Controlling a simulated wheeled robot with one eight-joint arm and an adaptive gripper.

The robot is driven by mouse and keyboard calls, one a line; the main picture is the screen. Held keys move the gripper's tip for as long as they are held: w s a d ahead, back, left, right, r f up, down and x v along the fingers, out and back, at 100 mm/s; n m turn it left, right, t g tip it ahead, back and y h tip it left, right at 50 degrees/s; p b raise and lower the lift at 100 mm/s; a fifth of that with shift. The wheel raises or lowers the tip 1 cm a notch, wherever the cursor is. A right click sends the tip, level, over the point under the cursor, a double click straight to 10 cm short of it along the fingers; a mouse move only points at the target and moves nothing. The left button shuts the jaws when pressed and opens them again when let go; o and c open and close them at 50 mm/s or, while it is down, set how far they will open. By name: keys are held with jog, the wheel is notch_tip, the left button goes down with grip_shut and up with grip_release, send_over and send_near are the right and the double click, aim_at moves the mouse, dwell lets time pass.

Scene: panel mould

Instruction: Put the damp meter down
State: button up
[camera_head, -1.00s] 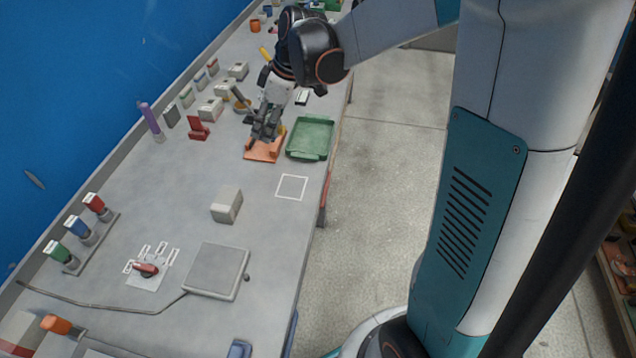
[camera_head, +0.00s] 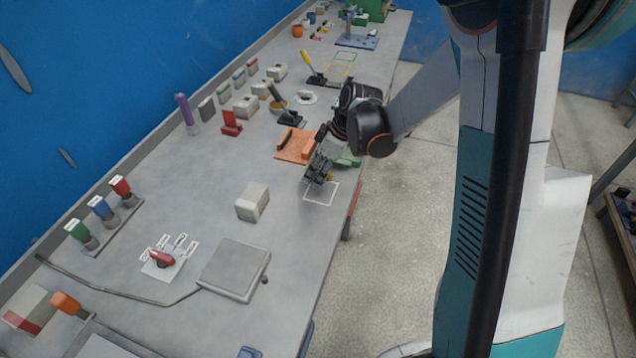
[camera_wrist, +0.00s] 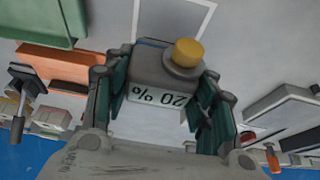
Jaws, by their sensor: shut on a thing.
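The damp meter (camera_wrist: 150,66) is a grey block with a yellow knob and a display reading 20 %, upside down in the wrist view. My gripper (camera_wrist: 158,100) is shut on it, with a finger on each side. In the head view my gripper (camera_head: 318,170) is beside a white square outline (camera_head: 334,200) on the bench; the meter is mostly hidden there. The outline also shows in the wrist view (camera_wrist: 212,22), beyond the meter. I cannot tell whether the meter touches the bench.
An orange holder (camera_head: 293,147) lies left of my gripper. A green tray (camera_head: 350,160) is partly hidden behind my gripper. A grey-white block (camera_head: 252,202) and a flat grey plate (camera_head: 233,268) are nearer. The bench between the block and the outline is clear.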

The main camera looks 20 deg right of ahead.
jog(key=shift+f+b, duration=0.65)
jog(key=shift+f, duration=1.6)
jog(key=shift+f, duration=0.1)
jog(key=o, duration=1.3)
jog(key=p+v, duration=0.3)
jog(key=v, duration=0.9)
jog(key=shift+a+r+p, duration=0.1)
jog(key=shift+r+p, duration=0.1)
jog(key=shift+p, duration=0.1)
